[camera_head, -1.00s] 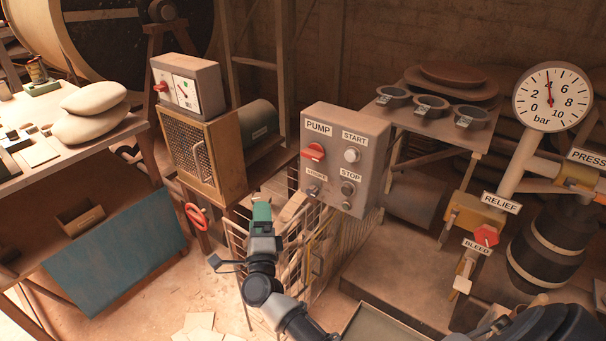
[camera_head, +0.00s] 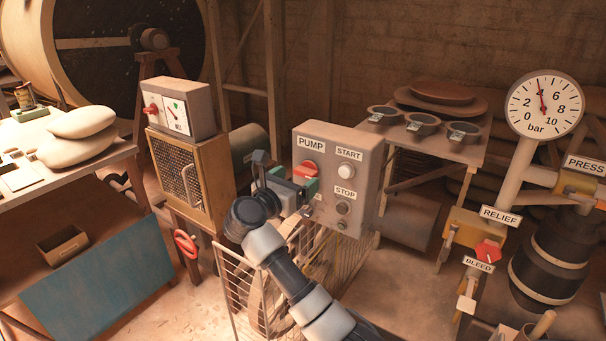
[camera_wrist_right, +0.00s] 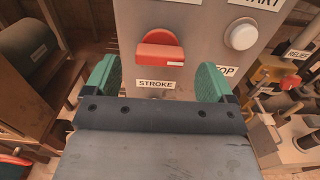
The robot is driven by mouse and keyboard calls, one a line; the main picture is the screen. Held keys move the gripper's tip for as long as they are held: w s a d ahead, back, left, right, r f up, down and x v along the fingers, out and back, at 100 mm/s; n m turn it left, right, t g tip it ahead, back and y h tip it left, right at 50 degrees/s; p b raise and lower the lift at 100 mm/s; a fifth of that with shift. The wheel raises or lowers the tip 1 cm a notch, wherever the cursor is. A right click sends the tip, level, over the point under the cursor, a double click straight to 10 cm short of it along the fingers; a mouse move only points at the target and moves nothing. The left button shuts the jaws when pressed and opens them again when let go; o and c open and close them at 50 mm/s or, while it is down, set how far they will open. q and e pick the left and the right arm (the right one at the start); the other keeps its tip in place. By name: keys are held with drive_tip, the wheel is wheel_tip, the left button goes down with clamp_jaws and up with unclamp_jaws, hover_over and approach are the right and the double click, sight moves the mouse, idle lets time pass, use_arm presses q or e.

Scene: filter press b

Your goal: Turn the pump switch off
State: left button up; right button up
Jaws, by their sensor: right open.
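The grey pump control box (camera_head: 357,174) stands in the middle, with PUMP, START and STOP labels. Its red pump switch (camera_head: 306,168) sits under the PUMP label and is partly hidden by my gripper in the head view. In the right wrist view the switch (camera_wrist_right: 160,52) has its handle about level, with a white mark at its right end. My right gripper (camera_head: 294,181) is open, its green fingertips pointing at the box face. In the wrist view the fingers (camera_wrist_right: 158,78) are left and right of the switch, apart from it. My left gripper is not in view.
The white START button (camera_head: 346,171) and the STOP button (camera_head: 343,208) are right of the switch. A smaller meter box with a red knob (camera_head: 152,109) stands left. A wire cage (camera_head: 250,292) is below. A gauge (camera_head: 545,104) and red relief valve (camera_head: 487,251) are right.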

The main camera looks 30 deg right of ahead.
sight(302, 175)
drive_tip(key=shift+x, duration=1.7)
drive_tip(key=c, duration=0.9)
